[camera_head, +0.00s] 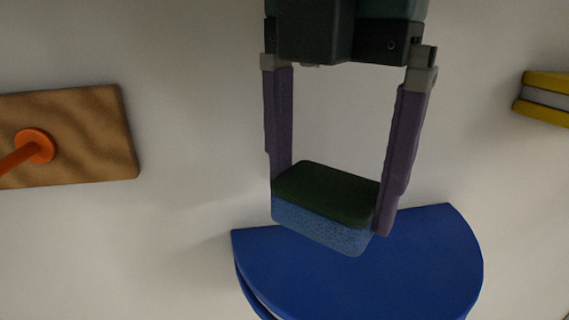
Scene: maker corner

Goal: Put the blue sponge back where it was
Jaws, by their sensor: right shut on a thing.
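The blue sponge (318,226) has a dark green top layer and a light blue lower layer. My right gripper (328,200) comes in from the top of the head view and is shut on the sponge, one purple finger at each end. The sponge overlaps the far edge of a dark blue half-round piece (370,275) in the picture. I cannot tell whether the sponge touches it or is held above it. My left gripper is not in view.
A brown wooden board (95,135) with an orange round-based piece (36,147) on it lies at the left. A yellow and grey block (545,97) is at the right edge. The pale surface between them is clear.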

